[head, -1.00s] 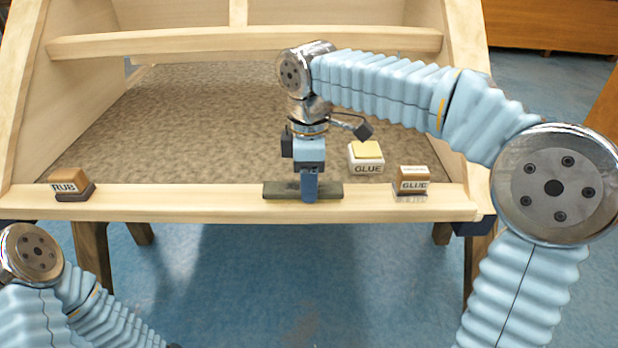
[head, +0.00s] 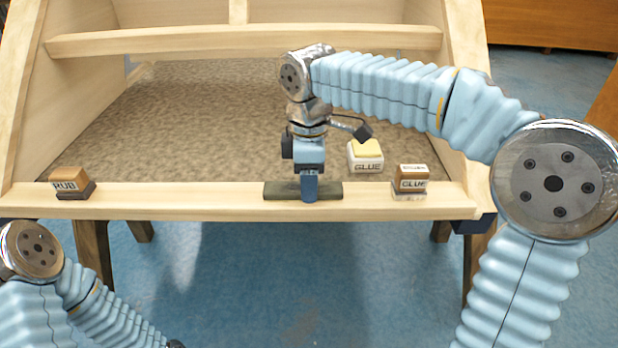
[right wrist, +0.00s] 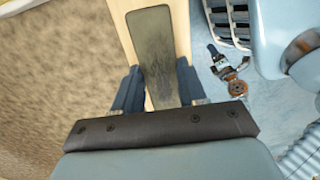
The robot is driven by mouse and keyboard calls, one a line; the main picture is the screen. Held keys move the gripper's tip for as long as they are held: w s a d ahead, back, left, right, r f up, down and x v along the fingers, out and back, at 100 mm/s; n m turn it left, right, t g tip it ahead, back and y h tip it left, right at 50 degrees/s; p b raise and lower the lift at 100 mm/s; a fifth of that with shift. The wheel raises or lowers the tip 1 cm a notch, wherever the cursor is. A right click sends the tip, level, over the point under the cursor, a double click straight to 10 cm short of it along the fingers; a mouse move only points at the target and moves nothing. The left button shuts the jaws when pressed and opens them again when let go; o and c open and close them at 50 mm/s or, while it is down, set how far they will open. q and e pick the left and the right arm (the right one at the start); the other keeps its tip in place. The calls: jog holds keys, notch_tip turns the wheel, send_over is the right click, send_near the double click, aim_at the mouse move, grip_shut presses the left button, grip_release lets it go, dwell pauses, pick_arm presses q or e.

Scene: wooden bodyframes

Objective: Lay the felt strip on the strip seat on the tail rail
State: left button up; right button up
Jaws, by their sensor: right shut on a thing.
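The felt strip (head: 275,192) is a flat, dark olive-grey bar. It lies along the light wooden tail rail (head: 220,205), at or very close to its top face; I cannot tell if a thin gap is left. My right gripper (head: 309,198) points down over its middle, shut on it. In the right wrist view the strip (right wrist: 155,50) runs between the two dark blue fingers, in line with the rail. The strip seat is not visible as a separate thing. What seems to be my left gripper (right wrist: 213,52) shows small in the right wrist view, its fingers unclear.
A brown RUB block (head: 70,184) stands on the rail at left. A brown GLUE block (head: 412,178) stands on it to the right of the strip. A white and yellow GLUE block (head: 365,156) stands behind the rail on the brown carpeted floor (head: 200,120) of the frame.

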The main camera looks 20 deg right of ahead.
jog(key=o, duration=1.1)
notch_tip(320, 180, up, 14)
jog(key=p, duration=0.3)
jog(key=shift+f, duration=0.1)
